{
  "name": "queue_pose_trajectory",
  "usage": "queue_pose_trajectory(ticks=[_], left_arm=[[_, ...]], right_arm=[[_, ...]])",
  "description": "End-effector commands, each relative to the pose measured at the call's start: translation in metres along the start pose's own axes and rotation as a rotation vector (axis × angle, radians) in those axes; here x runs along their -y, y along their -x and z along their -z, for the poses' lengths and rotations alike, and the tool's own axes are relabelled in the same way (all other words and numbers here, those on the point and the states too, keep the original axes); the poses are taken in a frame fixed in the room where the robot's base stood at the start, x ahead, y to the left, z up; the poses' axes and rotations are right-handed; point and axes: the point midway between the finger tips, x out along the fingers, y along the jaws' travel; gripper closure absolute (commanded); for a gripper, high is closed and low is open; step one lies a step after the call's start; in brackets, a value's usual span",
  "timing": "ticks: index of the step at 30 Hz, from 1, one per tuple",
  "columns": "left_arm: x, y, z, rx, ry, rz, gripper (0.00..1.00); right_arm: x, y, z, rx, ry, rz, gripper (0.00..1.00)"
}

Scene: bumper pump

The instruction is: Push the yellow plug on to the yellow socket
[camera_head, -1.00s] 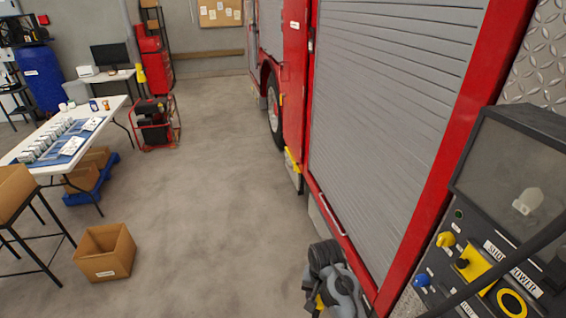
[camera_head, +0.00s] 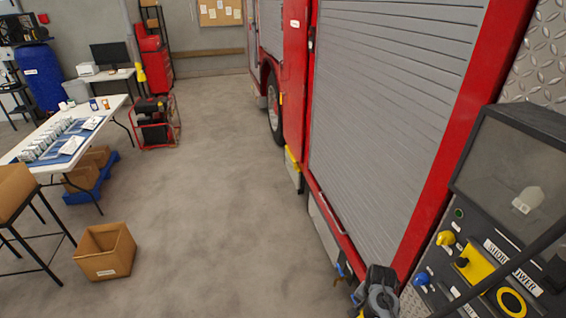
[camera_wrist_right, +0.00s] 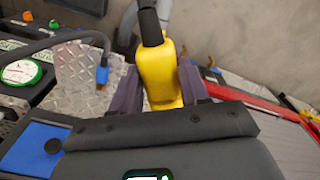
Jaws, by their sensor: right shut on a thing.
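The yellow plug (camera_wrist_right: 158,75), with a black cable out of its top, is between the dark fingers of my right gripper (camera_wrist_right: 155,92) in the right wrist view; the gripper is shut on it. In the head view my right gripper and wrist (camera_head: 376,292) show at the bottom edge, left of the control panel and apart from it. A yellow ring with a dark centre (camera_head: 512,302), which looks like the yellow socket, is low on the panel near the bottom edge. The plug's front end is hidden in the wrist view. My left gripper is not in view.
The panel (camera_head: 468,240) has yellow and blue knobs and a black cable across it. A blue connector (camera_wrist_right: 101,75) hangs on a cable in the wrist view. The red truck (camera_head: 400,110) stands beside my right arm. The floor to its left is clear up to a cardboard box (camera_head: 105,252).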

Motion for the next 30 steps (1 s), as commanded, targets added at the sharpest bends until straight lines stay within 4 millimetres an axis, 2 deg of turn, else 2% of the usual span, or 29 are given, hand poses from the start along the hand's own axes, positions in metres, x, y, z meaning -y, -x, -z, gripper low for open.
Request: queue_pose_trajectory(ticks=[6,12,30], left_arm=[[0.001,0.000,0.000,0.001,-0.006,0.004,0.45],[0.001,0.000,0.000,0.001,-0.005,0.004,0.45],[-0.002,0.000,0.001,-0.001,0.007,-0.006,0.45]], right_arm=[[-0.024,-0.016,0.011,0.002,-0.069,-0.001,0.82],[-0.035,-0.023,0.016,0.000,-0.103,-0.001,0.82],[-0.037,-0.024,0.017,-0.001,-0.108,-0.001,0.82]])
